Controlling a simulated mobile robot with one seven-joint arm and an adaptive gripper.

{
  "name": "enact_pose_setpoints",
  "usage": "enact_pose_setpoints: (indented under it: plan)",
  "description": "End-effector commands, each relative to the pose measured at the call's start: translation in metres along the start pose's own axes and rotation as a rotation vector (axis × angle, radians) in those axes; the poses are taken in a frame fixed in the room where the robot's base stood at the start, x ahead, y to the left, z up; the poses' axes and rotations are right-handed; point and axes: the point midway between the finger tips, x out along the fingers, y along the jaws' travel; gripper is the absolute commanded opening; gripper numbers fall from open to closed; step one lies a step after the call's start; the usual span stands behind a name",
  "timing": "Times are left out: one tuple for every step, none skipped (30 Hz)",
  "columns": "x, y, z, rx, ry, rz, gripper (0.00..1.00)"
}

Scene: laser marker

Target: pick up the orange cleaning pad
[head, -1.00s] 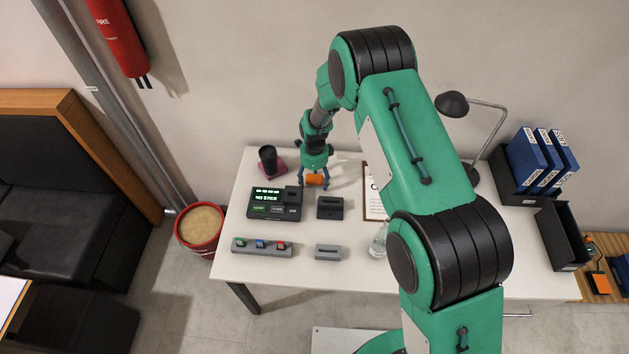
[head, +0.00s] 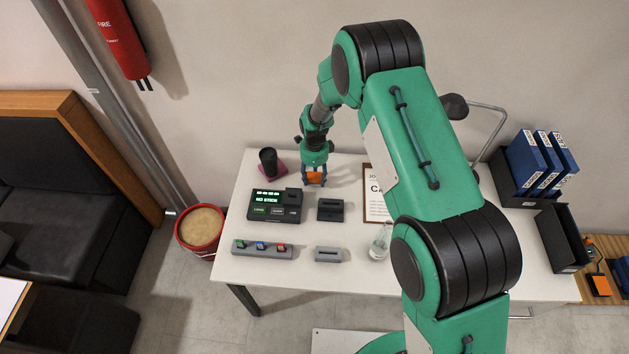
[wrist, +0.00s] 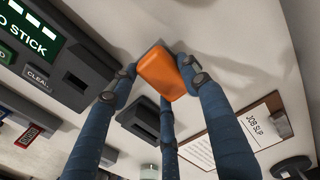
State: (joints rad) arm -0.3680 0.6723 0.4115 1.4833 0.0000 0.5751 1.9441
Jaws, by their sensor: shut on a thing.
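The orange cleaning pad (head: 314,178) is a small block held between the blue fingers of my gripper (head: 314,182), near the back of the white table. In the wrist view the orange pad (wrist: 160,73) sits between the blue fingertips of my gripper (wrist: 160,80), which are shut on it. A shadow falls on the table beside it. I cannot tell exactly how high it is above the table.
A black device with a green display (head: 273,205) and a small dark block (head: 331,209) stand in front. A dark cup on a pink base (head: 269,162) is to the left. A clipboard (head: 376,207) and glass flask (head: 380,246) are to the right.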

Motion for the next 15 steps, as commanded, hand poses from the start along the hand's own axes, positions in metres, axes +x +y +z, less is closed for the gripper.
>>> enact_pose_setpoints:
  plan:
    - [-0.010,-0.001,0.000,0.000,-0.001,-0.002,0.21]
    - [-0.015,-0.001,0.000,0.000,-0.001,-0.002,0.21]
    - [-0.021,-0.001,0.000,0.000,-0.001,-0.003,0.21]
    - [-0.026,-0.001,0.000,0.000,-0.001,-0.003,0.21]
    - [-0.031,-0.001,0.000,0.000,-0.001,-0.002,0.21]
    - [-0.037,0.000,0.000,0.000,-0.001,-0.002,0.21]
    - [-0.041,0.000,0.000,0.000,-0.001,-0.002,0.21]
    - [-0.046,-0.001,0.000,0.000,-0.001,-0.002,0.21]
    - [-0.051,-0.001,0.000,0.000,-0.001,-0.002,0.21]
    - [-0.054,-0.001,0.000,0.000,-0.001,-0.002,0.21]
    - [-0.058,0.000,0.000,0.000,-0.001,-0.001,0.21]
    - [-0.061,0.000,0.000,0.000,0.000,-0.001,0.21]
    - [-0.063,0.000,0.000,0.000,0.000,0.000,0.21]
    - [-0.065,0.000,0.000,0.000,0.000,0.000,0.21]
    - [-0.067,0.000,0.000,0.000,0.000,0.000,0.21]
